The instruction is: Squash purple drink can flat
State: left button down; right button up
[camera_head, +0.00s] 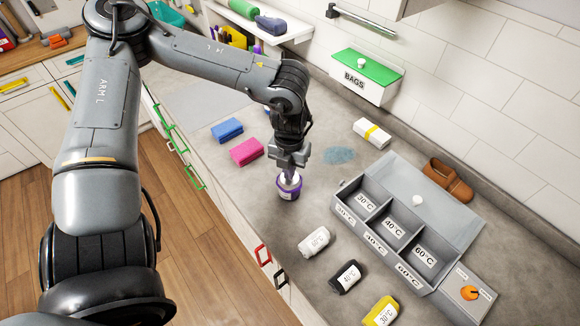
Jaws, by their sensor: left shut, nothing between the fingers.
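The purple drink can (289,191) stands upright on the grey counter, near its front edge. It looks short, with a pale top and a light label on its side. My left gripper (289,174) is shut and points straight down over the can, with nothing held. Its fingertips are at the can's top and hide part of it. I cannot tell whether they touch it or hang just above. My right gripper is not in view.
Blue (227,130) and pink (246,151) blocks lie to the left. A grey divided box (448,203) with temperature labels stands at right. Three labelled rolls, including a white one (314,242), lie in front of it. A bluish patch (340,155) marks the counter behind.

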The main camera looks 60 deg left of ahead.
pick_arm(q)
notch_tip(320, 180, up, 13)
jog(key=p, duration=0.8)
jog(key=shift+p, duration=0.35)
jog(key=shift+r, duration=0.15)
